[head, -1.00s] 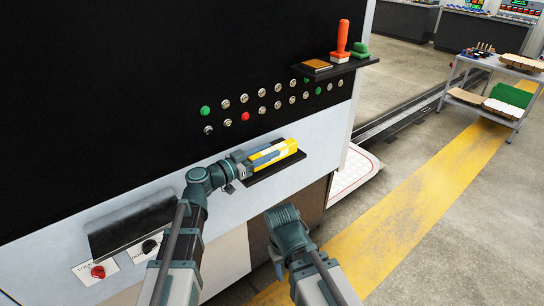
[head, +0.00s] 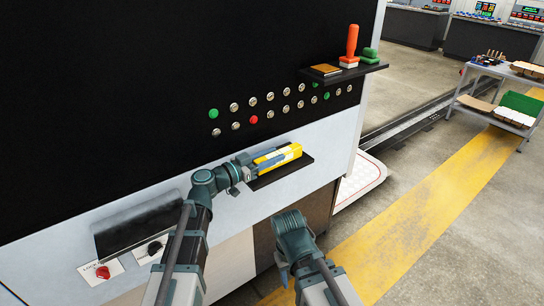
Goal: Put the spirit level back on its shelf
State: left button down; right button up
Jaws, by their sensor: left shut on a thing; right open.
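The yellow spirit level (head: 280,157) is at a small black shelf (head: 292,171) on the front of the white and black machine. My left gripper (head: 249,167) is shut on its left end. The level lies lengthwise along the shelf, over it; I cannot tell whether it rests fully on the shelf surface. My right gripper (head: 284,272) is low in front of the machine, below and right of the shelf, pointing down and apart from everything; its fingers are small in view.
An upper black shelf (head: 345,75) holds an orange-handled stamp (head: 351,47), a green item (head: 369,57) and a brown pad (head: 325,70). Rows of buttons lie between the shelves. A grey cart (head: 497,73) stands far right; the floor between is clear.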

pick_arm(q)
jog(key=shift+f+b, duration=0.5)
jog(key=shift+f, duration=0.05)
jog(key=shift+c, duration=2)
grip_release()
jog(key=v, duration=1.2)
